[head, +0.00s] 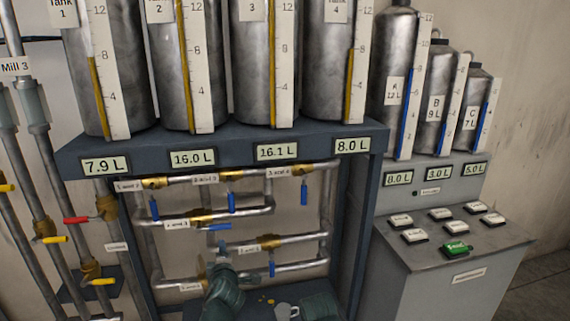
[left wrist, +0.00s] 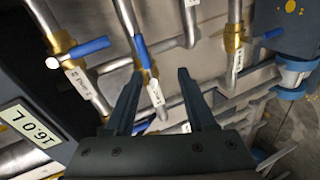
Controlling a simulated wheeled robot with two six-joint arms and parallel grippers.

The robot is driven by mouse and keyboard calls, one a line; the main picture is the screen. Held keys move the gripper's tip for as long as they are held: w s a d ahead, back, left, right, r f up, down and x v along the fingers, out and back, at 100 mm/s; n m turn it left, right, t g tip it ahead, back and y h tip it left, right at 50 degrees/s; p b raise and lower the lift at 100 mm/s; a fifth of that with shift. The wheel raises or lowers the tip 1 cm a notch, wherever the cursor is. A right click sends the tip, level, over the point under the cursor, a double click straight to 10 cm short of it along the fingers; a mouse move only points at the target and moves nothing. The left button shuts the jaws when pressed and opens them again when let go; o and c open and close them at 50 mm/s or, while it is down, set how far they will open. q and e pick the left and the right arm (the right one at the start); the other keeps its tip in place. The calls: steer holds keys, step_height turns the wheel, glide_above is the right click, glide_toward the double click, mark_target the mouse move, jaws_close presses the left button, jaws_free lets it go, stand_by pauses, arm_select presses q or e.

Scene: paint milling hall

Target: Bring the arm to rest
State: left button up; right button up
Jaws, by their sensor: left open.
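My left arm comes up from the bottom middle of the head view, with its gripper (head: 221,262) in front of the lower pipes, small and partly hidden by my wrist. In the left wrist view the gripper (left wrist: 160,78) has its two fingers apart, with nothing held between them. A blue valve handle (left wrist: 141,51) shows beyond the fingertips, and another blue handle (left wrist: 88,47) lies to its left. In the head view a blue handle (head: 218,227) sits just above the gripper. I cannot tell whether the fingers touch any pipe. My right gripper is not in view.
Several steel tanks (head: 178,70) stand on a dark frame (head: 220,150) reading 7.9, 16.0, 16.1 and 8.0 L. Valved pipes (head: 290,240) fill the frame below. Right, vessels A (head: 393,60), B and C stand behind a button console (head: 450,245). Mill pipes (head: 30,170) stand left.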

arm_select(q)
steer(key=s+d+f+m+g+h, duration=0.1)
steer(key=s+d+f+m+g, duration=0.3)
steer(key=s+m, duration=0.3)
steer(key=s+d+f+m+g+h+p, duration=0.1)
steer(key=s+d+f+m+g, duration=0.3)
steer(key=s+d+m, duration=0.3)
steer(key=s+d+f+m+g+h+p, duration=0.1)
steer(key=s+d+f+m+g, duration=0.3)
steer(key=s+m, duration=0.4)
steer(key=shift+s+d+f+m+g+h, duration=0.35)
steer(key=shift+d+m+g, duration=0.35)
steer(key=shift+d+g, duration=0.25)
